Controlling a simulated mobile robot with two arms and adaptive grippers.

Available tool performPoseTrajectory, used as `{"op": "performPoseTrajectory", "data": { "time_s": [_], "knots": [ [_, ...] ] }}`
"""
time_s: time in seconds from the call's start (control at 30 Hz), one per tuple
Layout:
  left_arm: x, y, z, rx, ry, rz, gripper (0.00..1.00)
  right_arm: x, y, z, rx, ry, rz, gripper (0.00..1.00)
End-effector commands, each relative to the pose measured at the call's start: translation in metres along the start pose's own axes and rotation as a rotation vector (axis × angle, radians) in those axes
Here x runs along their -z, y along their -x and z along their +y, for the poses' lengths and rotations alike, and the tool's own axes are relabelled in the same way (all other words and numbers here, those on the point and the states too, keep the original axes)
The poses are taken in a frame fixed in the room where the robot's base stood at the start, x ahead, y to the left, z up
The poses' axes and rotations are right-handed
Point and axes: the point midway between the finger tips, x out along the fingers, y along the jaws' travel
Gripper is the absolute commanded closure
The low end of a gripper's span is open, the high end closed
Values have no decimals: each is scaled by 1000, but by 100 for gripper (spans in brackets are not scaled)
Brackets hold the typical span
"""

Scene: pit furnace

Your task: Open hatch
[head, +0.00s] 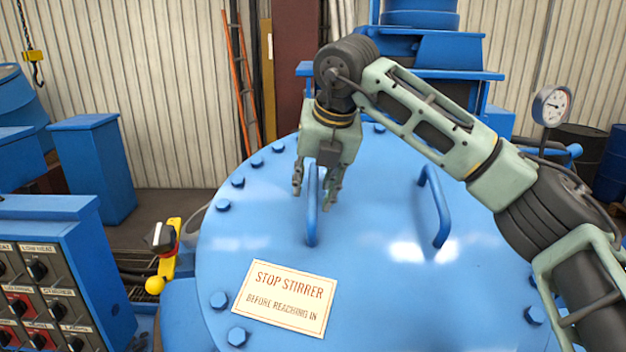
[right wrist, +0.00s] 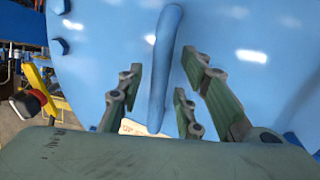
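The hatch (head: 375,275) is a large round blue lid with bolts around its rim, and it lies closed in the head view. It has two blue bar handles, a left handle (head: 311,225) and a right handle (head: 440,215). My right gripper (head: 317,195) points down over the left handle. In the right wrist view the left handle (right wrist: 164,75) stands between the spread fingers (right wrist: 160,100), with visible gaps on both sides. The right gripper is open. My left gripper is in neither view.
A sign reading "STOP STIRRER BEFORE REACHING IN" (head: 285,298) lies on the lid. A control panel (head: 45,290) with knobs is at the lower left. A pressure gauge (head: 551,105) and blue machinery (head: 420,50) stand behind.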

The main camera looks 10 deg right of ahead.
Motion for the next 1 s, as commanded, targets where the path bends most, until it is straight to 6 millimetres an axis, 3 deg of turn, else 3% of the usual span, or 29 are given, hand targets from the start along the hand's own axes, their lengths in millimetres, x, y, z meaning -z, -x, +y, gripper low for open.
{"op": "performPoseTrajectory", "data": {
  "time_s": [0.37, 0.73, 1.0],
  "knots": [
    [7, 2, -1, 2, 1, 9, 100, 0, -7, 0, -1, 0, -1, 68],
    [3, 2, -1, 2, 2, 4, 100, 0, -7, 0, -1, 0, 0, 100],
    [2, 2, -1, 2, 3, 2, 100, 0, -7, 0, -1, 0, -1, 100]
  ]
}}
